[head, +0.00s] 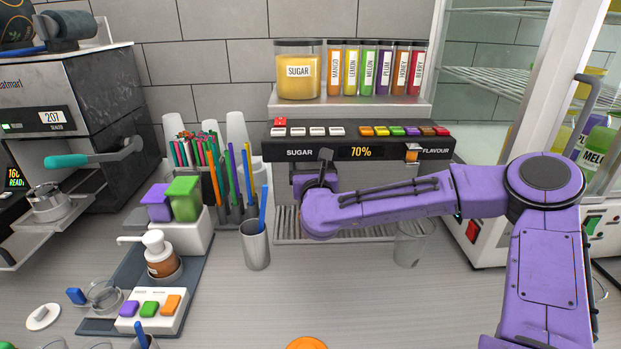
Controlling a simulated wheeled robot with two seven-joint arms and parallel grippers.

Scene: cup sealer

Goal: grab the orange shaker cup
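A round orange top (306,343) shows at the bottom edge of the head view, cut off by the frame; it may be the orange shaker cup, but its body is out of view. My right arm reaches in from the right, and its purple wrist bends in front of the sugar and flavour dispenser (357,145). Only a dark part of my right gripper (322,170) shows beyond the wrist, by the dispenser's front; its fingers are not clear. It is well above and apart from the orange top in the picture. My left gripper is not in view.
A clear glass (412,243) stands under my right forearm. A metal cup with a blue stick (255,245), a pump bottle (160,255) and a three-button box (150,309) stand to the left. The sealer machine (75,115) is at far left. The front middle counter is mostly clear.

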